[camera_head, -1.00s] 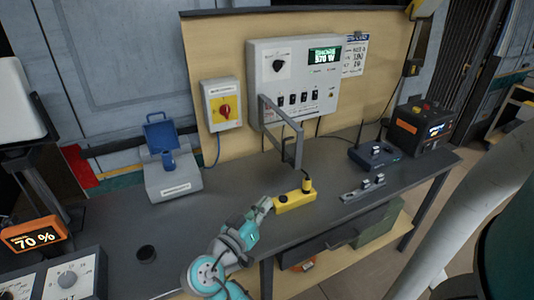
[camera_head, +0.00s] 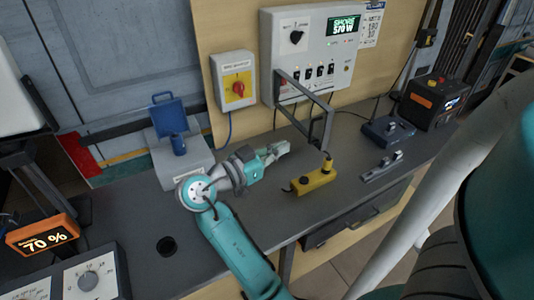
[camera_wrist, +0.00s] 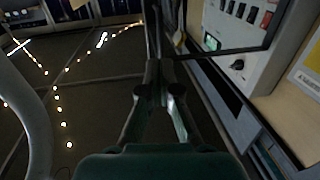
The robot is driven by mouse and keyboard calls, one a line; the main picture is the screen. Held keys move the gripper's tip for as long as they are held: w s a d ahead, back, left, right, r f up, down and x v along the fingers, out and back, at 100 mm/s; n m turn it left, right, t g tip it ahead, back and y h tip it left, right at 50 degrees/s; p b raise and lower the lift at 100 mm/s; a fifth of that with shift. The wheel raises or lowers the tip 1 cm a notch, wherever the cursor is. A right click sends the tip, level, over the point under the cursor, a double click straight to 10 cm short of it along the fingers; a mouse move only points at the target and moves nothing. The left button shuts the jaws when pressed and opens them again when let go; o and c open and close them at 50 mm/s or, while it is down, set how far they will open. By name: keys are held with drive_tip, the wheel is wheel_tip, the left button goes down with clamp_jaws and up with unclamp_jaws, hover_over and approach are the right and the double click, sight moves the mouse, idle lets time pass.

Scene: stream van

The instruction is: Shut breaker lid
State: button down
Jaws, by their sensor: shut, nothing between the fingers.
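The breaker lid (camera_head: 307,90) is a grey open frame on the left side of the breaker panel (camera_head: 318,48). It stands open, swung out from the panel over the bench. A row of black breaker switches shows on the panel face. My gripper (camera_head: 286,147) is shut and empty, low over the bench, just left of and below the lid's outer part in the head view. In the wrist view my fingertips (camera_wrist: 161,68) point towards the lid's dark frame (camera_wrist: 225,52), with the panel (camera_wrist: 240,35) beyond at upper right. I cannot tell whether they touch the lid.
A yellow power strip (camera_head: 313,181) lies on the bench right of my gripper. A grey box with a raised blue lid (camera_head: 169,115) stands to the left. A red rotary switch box (camera_head: 234,82) hangs beside the panel. A blue router (camera_head: 388,131) stands right.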

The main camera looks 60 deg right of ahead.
sight(310, 133)
drive_tip(key=x, duration=0.7)
drive_tip(key=shift+s+d, duration=0.2)
drive_tip(key=shift+d, duration=0.1)
drive_tip(key=shift+d, duration=0.1)
